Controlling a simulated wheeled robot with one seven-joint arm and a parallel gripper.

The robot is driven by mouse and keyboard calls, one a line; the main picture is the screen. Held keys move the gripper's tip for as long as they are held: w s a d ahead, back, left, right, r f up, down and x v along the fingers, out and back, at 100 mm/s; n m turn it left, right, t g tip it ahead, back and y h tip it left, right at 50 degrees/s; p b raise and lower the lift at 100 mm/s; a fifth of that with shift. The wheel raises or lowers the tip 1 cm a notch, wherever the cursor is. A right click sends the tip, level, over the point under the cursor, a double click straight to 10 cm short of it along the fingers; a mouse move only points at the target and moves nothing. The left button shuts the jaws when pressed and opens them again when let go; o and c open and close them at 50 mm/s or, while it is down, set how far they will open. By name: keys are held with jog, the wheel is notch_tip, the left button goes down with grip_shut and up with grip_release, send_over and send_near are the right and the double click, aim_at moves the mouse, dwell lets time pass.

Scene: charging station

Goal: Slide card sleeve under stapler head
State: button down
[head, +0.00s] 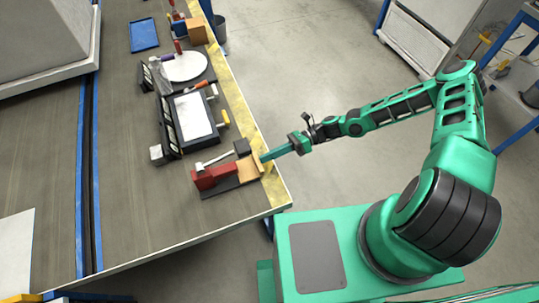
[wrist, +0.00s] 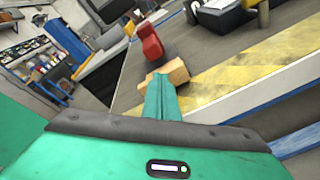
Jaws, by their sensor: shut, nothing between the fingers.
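The stapler (head: 215,178) is a red body on a dark base plate near the table's front corner, with a pale-ended lever above it. In the wrist view its red part (wrist: 151,44) stands just beyond the tan piece. The card sleeve (head: 246,170) looks like the flat tan piece beside the stapler, on its right, toward the yellow edge; it also shows in the wrist view (wrist: 176,72). Whether its far end is under the head cannot be told. My gripper (head: 262,158) is shut and empty, its green fingertips (wrist: 157,78) at the sleeve's near edge, seemingly touching it.
A yellow hazard strip (head: 225,75) runs along the table edge under my gripper. Behind the stapler lie a black-framed white panel (head: 193,115) and a round white plate (head: 185,66). A blue tray (head: 144,35) lies farther back. The table left of the stapler is clear.

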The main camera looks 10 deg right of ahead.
jog(key=shift+x, duration=1.75)
dwell(0.3)
jog(key=v, duration=1.3)
jog(key=shift+w+d, duration=0.2)
jog(key=shift+d, duration=0.1)
